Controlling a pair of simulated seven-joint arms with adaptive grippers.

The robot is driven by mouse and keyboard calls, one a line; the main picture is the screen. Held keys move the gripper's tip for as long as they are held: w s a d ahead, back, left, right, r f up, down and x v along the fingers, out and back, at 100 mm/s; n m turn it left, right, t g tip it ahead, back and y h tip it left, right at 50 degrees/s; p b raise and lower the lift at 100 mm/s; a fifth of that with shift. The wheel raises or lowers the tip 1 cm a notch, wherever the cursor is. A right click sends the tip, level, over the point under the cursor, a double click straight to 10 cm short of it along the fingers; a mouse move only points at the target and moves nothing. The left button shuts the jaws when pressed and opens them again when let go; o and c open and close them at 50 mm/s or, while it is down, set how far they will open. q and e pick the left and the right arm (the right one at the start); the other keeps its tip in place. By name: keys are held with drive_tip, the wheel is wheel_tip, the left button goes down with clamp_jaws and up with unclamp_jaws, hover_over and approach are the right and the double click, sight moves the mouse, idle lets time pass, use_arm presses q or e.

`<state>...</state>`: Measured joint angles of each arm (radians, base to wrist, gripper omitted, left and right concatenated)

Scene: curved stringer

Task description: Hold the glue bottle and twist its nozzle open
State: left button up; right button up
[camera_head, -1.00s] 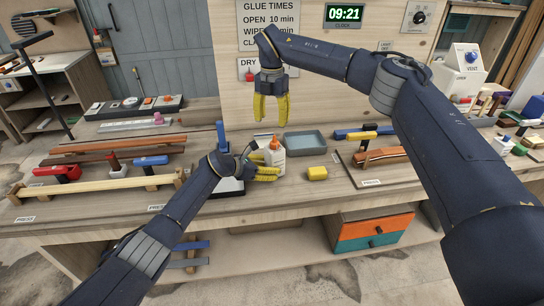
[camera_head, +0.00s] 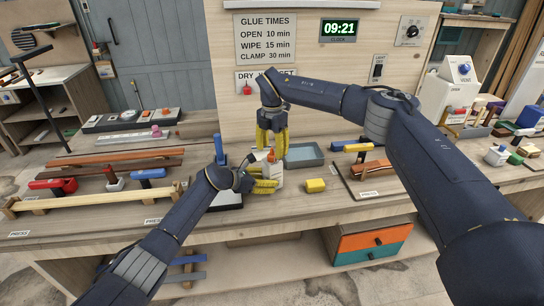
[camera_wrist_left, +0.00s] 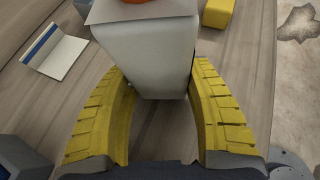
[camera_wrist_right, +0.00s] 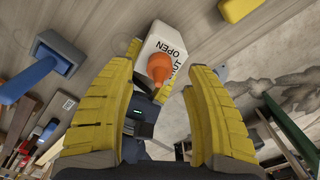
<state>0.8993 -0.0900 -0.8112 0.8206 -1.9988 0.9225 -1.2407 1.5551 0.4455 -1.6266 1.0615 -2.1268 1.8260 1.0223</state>
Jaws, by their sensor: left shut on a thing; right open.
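The glue bottle (camera_head: 277,171) is white and boxy with an orange nozzle (camera_head: 271,156) on top, and it stands upright at the bench's middle. My left gripper (camera_head: 266,186) is shut on the bottle's lower body. In the left wrist view the yellow fingers lie along both sides of the white bottle (camera_wrist_left: 150,55). My right gripper (camera_head: 272,143) points down from above, open, with its fingertips around nozzle height. In the right wrist view the orange nozzle (camera_wrist_right: 160,66) shows between the spread fingers, and the bottle top (camera_wrist_right: 167,45) bears the word OPEN.
A blue-grey tray (camera_head: 304,155) lies behind the bottle and a yellow block (camera_head: 315,185) to its right. A blue-handled tool (camera_head: 219,150) stands to the left. Long wooden strips (camera_head: 95,199) and clamps fill the bench's left side.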

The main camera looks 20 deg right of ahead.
sight(272, 155)
drive_tip(key=shift+f, duration=1.5)
drive_tip(key=shift+c, duration=0.2)
clamp_jaws()
